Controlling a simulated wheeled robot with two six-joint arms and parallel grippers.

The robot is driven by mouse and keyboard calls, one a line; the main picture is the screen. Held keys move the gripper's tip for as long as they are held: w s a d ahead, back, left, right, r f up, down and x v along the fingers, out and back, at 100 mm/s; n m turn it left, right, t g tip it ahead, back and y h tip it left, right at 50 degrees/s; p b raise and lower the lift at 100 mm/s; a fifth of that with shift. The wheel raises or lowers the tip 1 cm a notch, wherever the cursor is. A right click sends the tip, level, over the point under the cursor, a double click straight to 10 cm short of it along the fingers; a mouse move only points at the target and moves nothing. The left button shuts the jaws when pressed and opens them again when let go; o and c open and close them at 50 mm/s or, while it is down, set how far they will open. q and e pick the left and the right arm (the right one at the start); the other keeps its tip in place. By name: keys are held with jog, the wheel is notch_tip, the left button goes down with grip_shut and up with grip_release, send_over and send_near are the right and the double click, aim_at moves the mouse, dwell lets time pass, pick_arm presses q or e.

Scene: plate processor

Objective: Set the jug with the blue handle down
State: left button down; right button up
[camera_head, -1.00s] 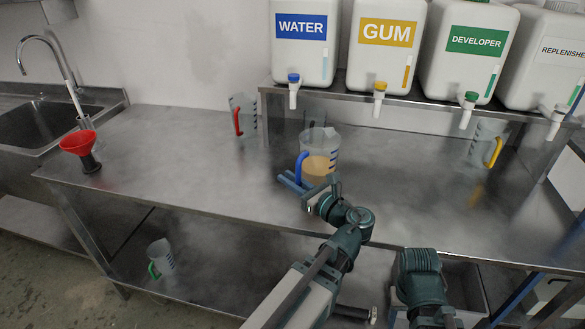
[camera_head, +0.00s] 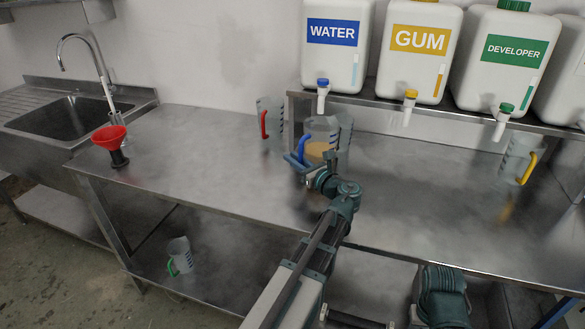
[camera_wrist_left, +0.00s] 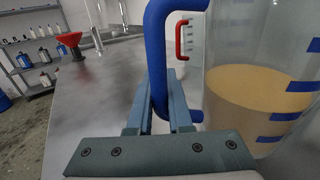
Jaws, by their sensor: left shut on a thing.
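The jug with the blue handle (camera_head: 323,128) is clear, with blue marks and tan liquid inside. It is upright over the middle of the steel bench (camera_head: 215,165). Its base is partly hidden by my gripper, so I cannot tell whether it touches the bench. My left gripper (camera_head: 304,163) is shut on its handle. In the left wrist view the blue handle (camera_wrist_left: 158,45) runs down between the two fingers (camera_wrist_left: 160,105), with the jug body (camera_wrist_left: 255,105) to the right. My right gripper is out of view.
A red-handled jug (camera_head: 271,118) stands behind to the left, and a clear vessel (camera_head: 345,130) close behind the held jug. A yellow-handled jug (camera_head: 518,158) stands right. A red funnel (camera_head: 110,138) is at the left. Tanks line the shelf (camera_head: 450,118). The bench's left half is mostly clear.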

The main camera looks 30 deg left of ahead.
pick_arm(q)
jog(key=shift+a, duration=0.1)
jog(key=shift+w+a, duration=0.2)
jog(key=f+b, duration=0.3)
jog(key=b, duration=0.1)
jog(key=shift+w+a+f, duration=0.2)
jog(key=shift+a+f, duration=0.05)
jog(key=shift+f, duration=0.15)
jog(key=shift+r, duration=0.15)
jog(key=c, duration=1.3)
grip_release()
jog(key=shift+f, duration=0.2)
jog(key=o, duration=0.5)
jog(key=shift+c, duration=0.2)
